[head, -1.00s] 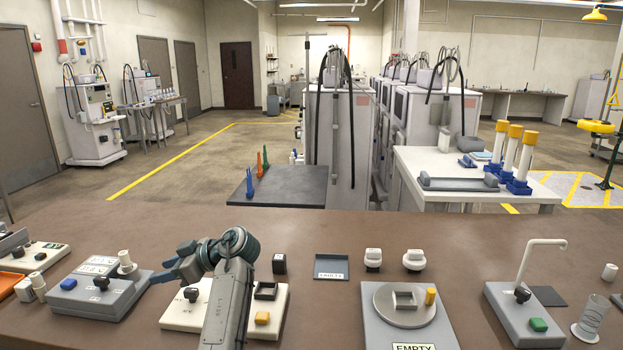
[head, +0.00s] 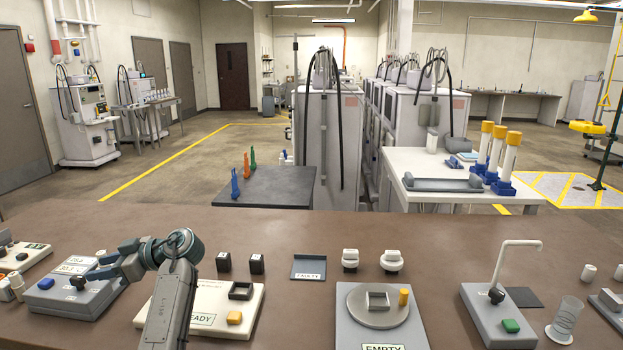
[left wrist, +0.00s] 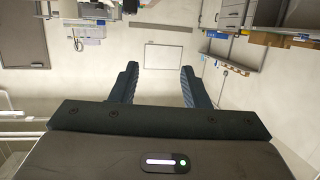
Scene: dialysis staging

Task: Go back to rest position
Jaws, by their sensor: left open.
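My left gripper (head: 102,266) is over the brown counter (head: 270,228) at the left, with its fingers pointing left. In the head view it overlaps the grey block with the blue button (head: 48,309); I cannot tell whether it touches it. In the left wrist view the gripper (left wrist: 158,84) has its two dark fingers spread apart with nothing between them. That view shows the room upside down, with wall and ceiling fittings beyond. My right gripper is in neither view.
The READY block (head: 247,296) is partly behind my left arm, with two black cubes (head: 256,263) behind it. The FAULTY tray (head: 309,267), EMPTY turntable block (head: 362,325) and hooked-pole block (head: 478,308) stand further right. The counter's back strip is clear.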

